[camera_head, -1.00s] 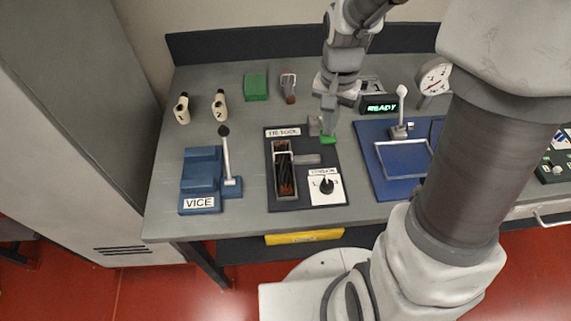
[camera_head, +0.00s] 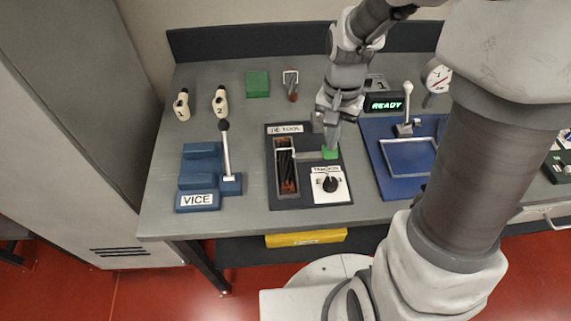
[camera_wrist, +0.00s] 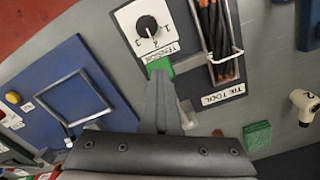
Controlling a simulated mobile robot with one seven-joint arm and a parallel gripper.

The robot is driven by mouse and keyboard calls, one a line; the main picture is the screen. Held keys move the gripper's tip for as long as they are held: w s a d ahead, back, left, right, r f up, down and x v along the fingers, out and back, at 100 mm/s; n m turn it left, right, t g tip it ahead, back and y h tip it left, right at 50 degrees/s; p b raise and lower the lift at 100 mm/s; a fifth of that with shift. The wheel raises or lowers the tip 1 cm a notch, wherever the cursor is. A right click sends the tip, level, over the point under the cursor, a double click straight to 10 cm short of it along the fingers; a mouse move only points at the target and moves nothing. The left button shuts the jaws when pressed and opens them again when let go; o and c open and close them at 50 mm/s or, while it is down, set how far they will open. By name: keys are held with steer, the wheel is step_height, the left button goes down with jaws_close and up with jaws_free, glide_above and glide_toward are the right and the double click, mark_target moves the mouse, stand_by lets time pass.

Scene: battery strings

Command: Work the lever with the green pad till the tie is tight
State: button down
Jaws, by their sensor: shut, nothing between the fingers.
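The tie tool panel (camera_head: 310,201) is a dark board on the bench. Its lever ends in a green pad (camera_head: 330,154); the pad also shows in the wrist view (camera_wrist: 158,66). My gripper (camera_head: 331,146) is shut and empty, with its fingertips at the pad, seemingly touching it. The fingers hide part of the pad and lever. Dark cables (camera_head: 286,172) lie in the panel's slot, and a pale tie loop (camera_wrist: 226,55) crosses them. How tight the tie is, I cannot tell. A black tension knob (camera_head: 330,184) sits on a white plate just in front of the pad.
A blue vice (camera_head: 198,180) with an upright lever stands left. A blue board (camera_head: 398,190) with a frame and lever stands right, below a display reading READY (camera_head: 384,104). A green block (camera_head: 257,84) and two numbered cream handles (camera_head: 220,100) stand behind.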

steer(key=shift+w+f, duration=0.15)
steer(key=shift+w, duration=0.6)
step_height(320, 180, up, 4)
steer(key=p, duration=0.3)
steer(key=shift+f, duration=0.2)
steer(key=r+p, duration=0.1)
steer(key=r, duration=0.1)
steer(key=r+p, duration=0.3)
steer(key=shift+w+r+p, duration=0.3)
steer(key=shift+r+p, duration=0.05)
steer(key=shift+r, duration=0.05)
steer(key=shift+f, duration=0.15)
